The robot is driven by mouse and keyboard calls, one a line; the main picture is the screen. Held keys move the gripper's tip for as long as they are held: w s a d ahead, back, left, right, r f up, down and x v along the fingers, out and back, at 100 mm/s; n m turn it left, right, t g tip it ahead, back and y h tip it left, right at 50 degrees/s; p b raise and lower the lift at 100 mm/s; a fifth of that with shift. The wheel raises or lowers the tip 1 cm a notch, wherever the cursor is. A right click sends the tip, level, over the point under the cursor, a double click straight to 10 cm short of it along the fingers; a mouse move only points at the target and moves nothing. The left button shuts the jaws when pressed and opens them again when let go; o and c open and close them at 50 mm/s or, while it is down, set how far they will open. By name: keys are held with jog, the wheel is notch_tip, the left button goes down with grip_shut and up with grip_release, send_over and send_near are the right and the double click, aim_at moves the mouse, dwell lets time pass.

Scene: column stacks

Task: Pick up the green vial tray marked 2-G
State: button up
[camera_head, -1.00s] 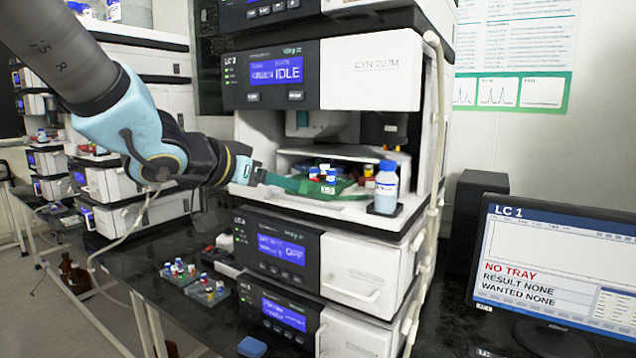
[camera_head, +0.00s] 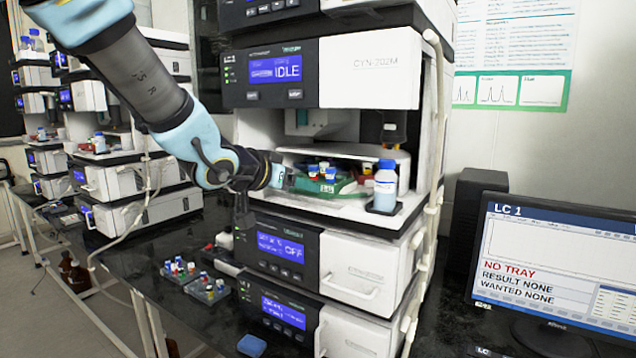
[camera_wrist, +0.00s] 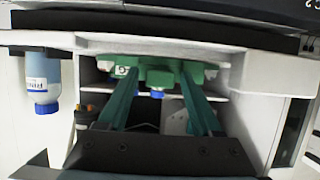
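The green vial tray (camera_head: 345,187) sits in the open bay of the LC 1 stack, with several coloured-cap vials on it and a small white label on its front. The label's text is too small to read surely. In the wrist view the tray (camera_wrist: 160,77) lies at the fingertips, its label partly cut off by a finger. My gripper (camera_head: 291,181) reaches into the bay from the left. Its two green fingers (camera_wrist: 158,82) are spread, with a part of the tray between the tips. Whether they touch it is hidden.
A blue-capped bottle (camera_head: 386,187) stands at the bay's right front; it also shows in the wrist view (camera_wrist: 42,82). Two small vial trays (camera_head: 180,271) (camera_head: 207,290) and a blue item (camera_head: 252,345) lie on the dark bench. A monitor (camera_head: 555,265) reads NO TRAY.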

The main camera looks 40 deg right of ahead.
grip_shut()
dwell(0.3)
jog(key=shift+r, duration=0.1)
